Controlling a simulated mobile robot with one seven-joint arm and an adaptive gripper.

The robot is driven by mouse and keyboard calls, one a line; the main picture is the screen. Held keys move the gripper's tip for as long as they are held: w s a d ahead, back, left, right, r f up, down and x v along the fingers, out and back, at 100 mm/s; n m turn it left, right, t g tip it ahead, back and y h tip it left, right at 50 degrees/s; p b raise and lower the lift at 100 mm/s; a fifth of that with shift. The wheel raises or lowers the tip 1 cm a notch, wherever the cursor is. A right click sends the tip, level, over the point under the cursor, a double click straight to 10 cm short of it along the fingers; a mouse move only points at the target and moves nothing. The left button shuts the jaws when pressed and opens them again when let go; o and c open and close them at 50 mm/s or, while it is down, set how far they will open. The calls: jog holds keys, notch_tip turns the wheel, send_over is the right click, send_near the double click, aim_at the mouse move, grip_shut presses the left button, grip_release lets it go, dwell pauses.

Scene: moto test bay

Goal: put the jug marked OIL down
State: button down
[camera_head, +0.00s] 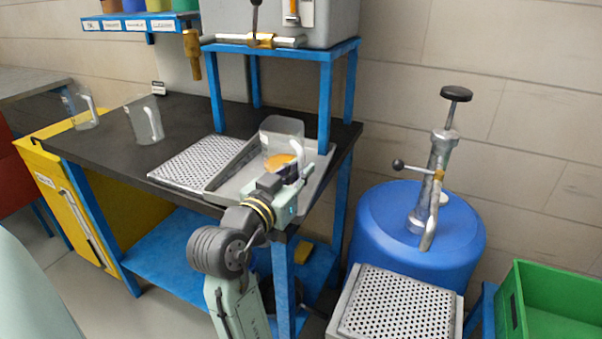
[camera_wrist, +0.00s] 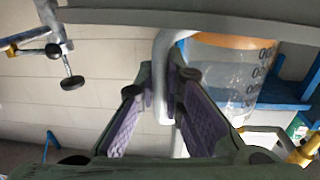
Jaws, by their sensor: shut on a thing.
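A clear jug (camera_head: 283,132) with orange liquid low in it is in the head view, at the right end of the black bench by a blue post. My gripper (camera_head: 290,172) is in front of it, shut on its pale handle; the handle also shows between the fingers in the wrist view (camera_wrist: 163,75). The wrist view is upside down; there the jug (camera_wrist: 225,75) shows dark scale marks, and I cannot read an OIL mark. The jug looks upright over a grey tray (camera_head: 235,190). Its base is partly hidden, so I cannot tell whether it touches the tray.
Two clear empty jugs (camera_head: 147,122) (camera_head: 82,108) stand on the left of the bench (camera_head: 110,150). A perforated plate (camera_head: 196,160) lies left of the tray. A blue shelf stand (camera_head: 326,95) rises close behind. A blue drum (camera_head: 385,225) with a pump stands right.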

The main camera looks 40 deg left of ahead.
jog(key=shift+f, duration=0.5)
jog(key=shift+f, duration=0.15)
jog(key=c, duration=1.7)
grip_release()
